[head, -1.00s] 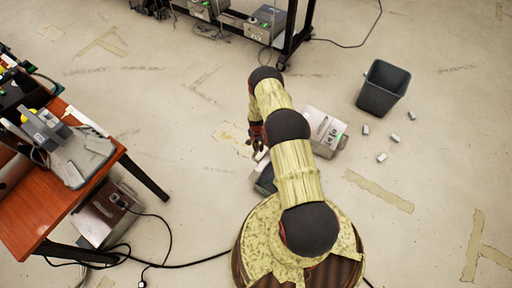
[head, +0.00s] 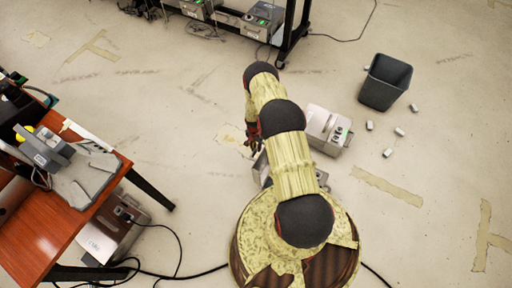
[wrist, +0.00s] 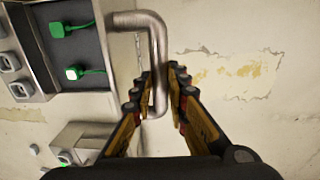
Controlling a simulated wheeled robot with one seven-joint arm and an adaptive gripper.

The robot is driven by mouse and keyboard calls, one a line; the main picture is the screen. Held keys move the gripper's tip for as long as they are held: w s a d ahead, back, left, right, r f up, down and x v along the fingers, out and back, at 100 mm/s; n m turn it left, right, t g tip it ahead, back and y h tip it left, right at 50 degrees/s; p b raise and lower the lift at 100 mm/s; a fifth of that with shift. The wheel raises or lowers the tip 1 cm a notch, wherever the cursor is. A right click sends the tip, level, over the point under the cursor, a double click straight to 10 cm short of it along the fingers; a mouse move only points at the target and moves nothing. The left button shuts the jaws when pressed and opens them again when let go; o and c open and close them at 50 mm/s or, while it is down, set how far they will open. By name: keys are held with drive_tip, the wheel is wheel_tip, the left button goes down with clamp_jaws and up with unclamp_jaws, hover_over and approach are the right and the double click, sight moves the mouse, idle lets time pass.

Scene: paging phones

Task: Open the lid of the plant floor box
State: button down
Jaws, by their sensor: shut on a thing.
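A grey metal box (wrist: 92,58) fills the upper left of the wrist view, with a dark panel, two green plugs and grey sockets along its left side. A bent metal bar handle (wrist: 155,42) stands out from its right edge. My gripper (wrist: 161,75) is shut on this handle, one finger on each side. In the head view my gripper (head: 252,142) is low over the floor left of my arm. A grey box (head: 262,168) is beside it, mostly hidden by my arm. No label is readable, and I cannot tell how far its lid is raised.
A second pale box (head: 326,128) with a green light is right of my arm. A dark bin (head: 385,82) and several small pale pieces (head: 388,153) lie beyond it. A wooden table (head: 50,225) stands at left, with cables on the floor.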

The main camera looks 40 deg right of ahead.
drive_tip(key=c, duration=1.7)
unclamp_jaws()
drive_tip(key=shift+w, duration=0.15)
drive_tip(key=r, duration=1.1)
drive_tip(key=shift+w+a+r, duration=0.2)
drive_tip(key=shift+w+r, duration=0.05)
drive_tip(key=shift+r, duration=0.15)
